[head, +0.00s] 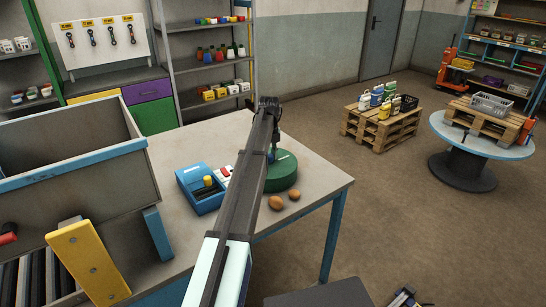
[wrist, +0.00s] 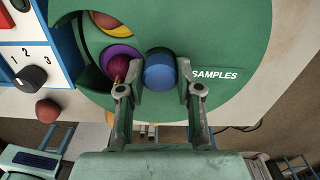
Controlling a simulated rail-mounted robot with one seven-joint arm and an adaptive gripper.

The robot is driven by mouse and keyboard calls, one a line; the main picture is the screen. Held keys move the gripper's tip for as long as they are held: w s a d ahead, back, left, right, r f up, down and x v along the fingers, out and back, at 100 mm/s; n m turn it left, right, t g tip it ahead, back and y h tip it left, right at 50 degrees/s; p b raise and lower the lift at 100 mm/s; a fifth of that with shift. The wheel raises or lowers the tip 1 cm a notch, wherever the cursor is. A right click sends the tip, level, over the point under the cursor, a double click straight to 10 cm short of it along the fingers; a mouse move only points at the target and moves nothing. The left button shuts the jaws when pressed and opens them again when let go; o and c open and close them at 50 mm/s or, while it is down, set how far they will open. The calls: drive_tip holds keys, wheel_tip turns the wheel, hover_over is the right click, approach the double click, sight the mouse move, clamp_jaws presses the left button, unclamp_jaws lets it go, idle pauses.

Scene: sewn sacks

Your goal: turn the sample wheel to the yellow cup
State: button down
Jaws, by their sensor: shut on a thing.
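The green sample wheel (head: 283,180) stands on the table, and its top with the white word SAMPLES fills much of the wrist view (wrist: 235,50). A blue round knob (wrist: 160,70) stands up from it. My gripper (wrist: 158,92) has its fingers on either side of this knob and is shut on it; in the head view my arm partly hides the wheel.
Left of the wheel are a blue box (head: 202,196) with a yellow knob and a white box with a red switch (head: 225,172). A grey bin (head: 70,165) stands at the left.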

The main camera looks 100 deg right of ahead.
drive_tip(key=shift+n, duration=3.8)
drive_tip(key=c, duration=0.8)
unclamp_jaws()
drive_tip(key=shift+o, duration=0.2)
drive_tip(key=shift+r, duration=0.1)
wheel_tip(320, 180, up, 12)
